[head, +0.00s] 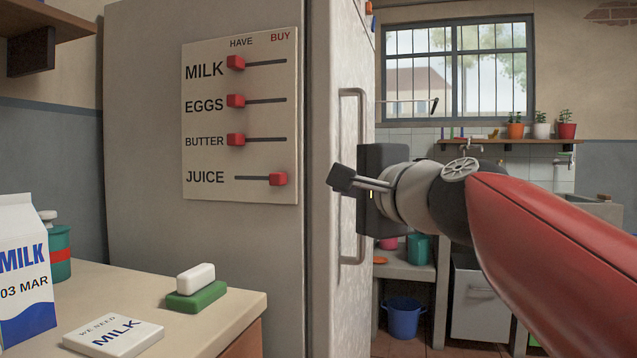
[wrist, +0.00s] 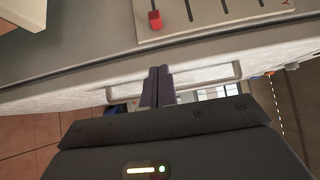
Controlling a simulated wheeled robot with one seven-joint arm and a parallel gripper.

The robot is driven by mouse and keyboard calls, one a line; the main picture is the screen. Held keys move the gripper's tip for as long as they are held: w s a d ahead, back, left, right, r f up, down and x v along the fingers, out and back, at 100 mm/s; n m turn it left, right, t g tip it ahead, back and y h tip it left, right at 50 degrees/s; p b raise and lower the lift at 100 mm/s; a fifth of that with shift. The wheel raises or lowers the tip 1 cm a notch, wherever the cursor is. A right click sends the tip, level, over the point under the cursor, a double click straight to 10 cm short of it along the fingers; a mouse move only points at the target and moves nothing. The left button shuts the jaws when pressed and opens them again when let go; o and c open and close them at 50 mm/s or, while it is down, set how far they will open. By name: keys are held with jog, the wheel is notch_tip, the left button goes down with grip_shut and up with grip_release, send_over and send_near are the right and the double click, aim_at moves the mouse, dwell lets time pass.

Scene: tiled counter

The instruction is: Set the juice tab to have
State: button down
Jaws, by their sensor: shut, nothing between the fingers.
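The juice tab (head: 278,179) is a red slider at the right end of its slot, on the BUY side, in the bottom row of a pale board (head: 240,193) on the fridge's side. The milk tab (head: 236,63), eggs tab (head: 236,101) and butter tab (head: 236,139) are at the left, under HAVE. My gripper (head: 336,180) is shut and empty, to the right of the juice tab and apart from it, in front of the fridge door. In the wrist view my fingers (wrist: 158,72) point toward the board, and a red tab (wrist: 155,20) shows beyond them.
The fridge door handle (head: 347,257) is a long vertical bar close to my gripper. Open air lies before the board.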

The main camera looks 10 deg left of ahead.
jog(key=p, duration=0.3)
send_near(285, 179)
jog(key=w, duration=0.3)
jog(key=a+p, duration=0.1)
jog(key=w+a, duration=0.1)
jog(key=a, duration=0.1)
jog(key=shift+w+r+p, duration=0.1)
jog(key=shift+r+p, duration=0.05)
jog(key=shift+p, duration=0.25)
jog(key=shift+a, duration=0.45)
